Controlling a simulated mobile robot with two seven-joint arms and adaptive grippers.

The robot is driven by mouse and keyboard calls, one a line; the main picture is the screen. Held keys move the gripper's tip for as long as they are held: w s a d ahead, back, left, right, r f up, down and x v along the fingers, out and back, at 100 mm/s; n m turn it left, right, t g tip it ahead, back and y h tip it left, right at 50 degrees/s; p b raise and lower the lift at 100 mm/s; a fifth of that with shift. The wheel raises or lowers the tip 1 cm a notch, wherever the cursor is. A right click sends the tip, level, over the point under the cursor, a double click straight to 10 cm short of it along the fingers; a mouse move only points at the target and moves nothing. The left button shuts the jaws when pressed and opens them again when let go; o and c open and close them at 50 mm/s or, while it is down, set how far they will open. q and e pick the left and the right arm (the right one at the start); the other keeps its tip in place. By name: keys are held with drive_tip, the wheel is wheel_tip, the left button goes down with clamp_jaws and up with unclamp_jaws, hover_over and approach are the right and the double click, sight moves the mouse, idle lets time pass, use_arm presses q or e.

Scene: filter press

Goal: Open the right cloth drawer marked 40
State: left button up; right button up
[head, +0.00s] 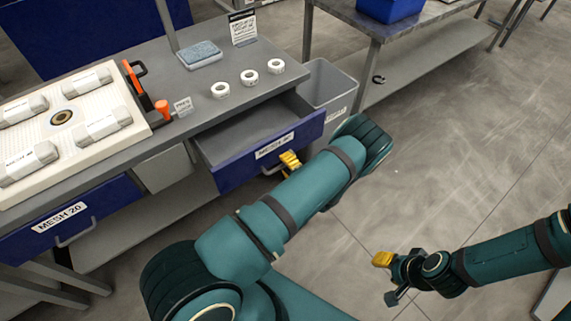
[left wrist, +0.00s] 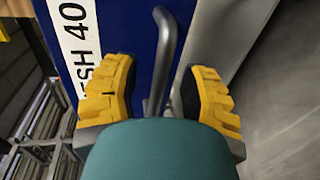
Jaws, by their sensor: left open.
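The right cloth drawer (head: 268,157), blue-fronted and marked MESH 40, is pulled out from under the worktop, with its grey inside showing and looking empty. Its front also shows in the left wrist view (left wrist: 125,30). My left gripper (head: 287,163) is at the drawer front, its far parts partly hidden by my arm. In the left wrist view the grey bar handle (left wrist: 167,50) lies between my open yellow fingers (left wrist: 161,88), with gaps on both sides. My right gripper (head: 386,279) is over the floor at lower right, fingers apart and empty, away from the drawer.
The left drawer (head: 65,222), marked MESH 20, is under the worktop. White rings (head: 249,77), a blue pad (head: 200,54) and a white tray with rolls (head: 125,140) are on top. A grey bin (head: 328,84) stands right of the drawer.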

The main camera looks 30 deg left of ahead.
use_arm(q)
drive_tip(key=shift+w+a+f, duration=0.1)
drive_tip(key=shift+w+a, duration=0.05)
drive_tip(key=shift+a, duration=0.15)
clamp_jaws()
drive_tip(key=v, duration=0.3)
drive_tip(key=f+v, duration=0.1)
drive_tip(key=v, duration=0.1)
drive_tip(key=shift+s+d, duration=0.25)
drive_tip(key=shift+d, duration=0.2)
unclamp_jaws()
